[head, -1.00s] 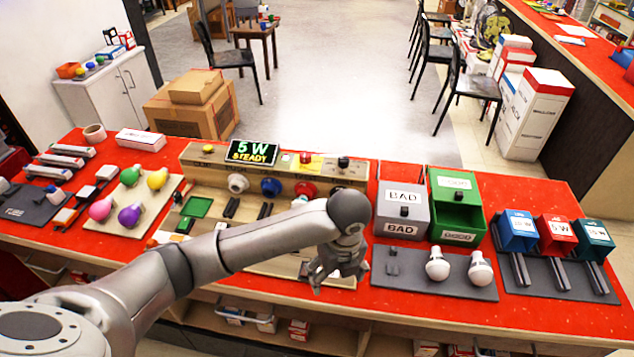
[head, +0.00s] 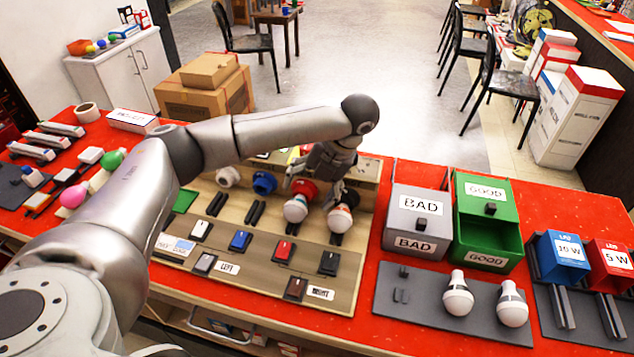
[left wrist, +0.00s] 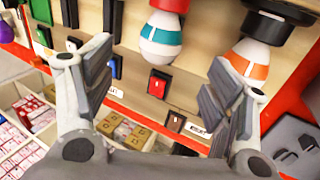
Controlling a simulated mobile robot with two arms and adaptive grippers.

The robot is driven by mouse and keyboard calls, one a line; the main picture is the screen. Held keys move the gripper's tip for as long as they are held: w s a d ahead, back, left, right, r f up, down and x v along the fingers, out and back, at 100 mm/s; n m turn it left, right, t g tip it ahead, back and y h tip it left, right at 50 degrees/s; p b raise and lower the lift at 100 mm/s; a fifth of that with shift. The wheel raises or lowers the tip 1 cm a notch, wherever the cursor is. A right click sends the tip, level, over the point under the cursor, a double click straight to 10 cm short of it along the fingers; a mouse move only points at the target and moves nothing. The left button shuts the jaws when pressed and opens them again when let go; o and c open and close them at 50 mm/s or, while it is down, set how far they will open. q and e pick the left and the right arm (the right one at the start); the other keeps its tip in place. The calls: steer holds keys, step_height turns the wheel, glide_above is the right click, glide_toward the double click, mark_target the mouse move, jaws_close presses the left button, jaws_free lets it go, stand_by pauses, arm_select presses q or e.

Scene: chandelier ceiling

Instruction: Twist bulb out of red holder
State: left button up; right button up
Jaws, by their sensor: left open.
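A white bulb with a teal band (head: 296,209) sits in the red holder (head: 302,190) on the wooden test board. In the left wrist view the same bulb (left wrist: 160,38) hangs below the red holder (left wrist: 170,5). A bulb with an orange band (head: 340,218) sits to its right in a black holder (left wrist: 268,26). My left gripper (head: 315,184) is open and empty above these holders and partly covers them. In the left wrist view, the left gripper's fingers (left wrist: 160,56) are spread on either side of the teal-banded bulb; the right finger overlaps the orange-banded bulb.
A blue holder (head: 264,183) and a white holder (head: 228,176) stand left of the red one. Switches (head: 283,251) line the board's front. A grey BAD bin (head: 417,216) and a green GOOD bin (head: 486,216) stand right. Two bulbs (head: 457,296) rest on a dark mat.

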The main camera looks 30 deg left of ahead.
mark_target(299, 203)
arm_select(q)
steer(key=x, duration=0.5)
steer(key=shift+p, duration=0.3)
steer(key=x, duration=0.4)
steer(key=shift+a+f, duration=0.15)
steer(key=shift+f, duration=0.1)
steer(key=shift+c, duration=0.9)
steer(key=c, duration=1)
arm_select(e)
steer(key=shift+s+r, duration=0.55)
steer(key=shift+s, duration=0.15)
arm_select(q)
steer(key=shift+p, duration=0.35)
arm_select(e)
steer(key=shift+w+r, duration=0.1)
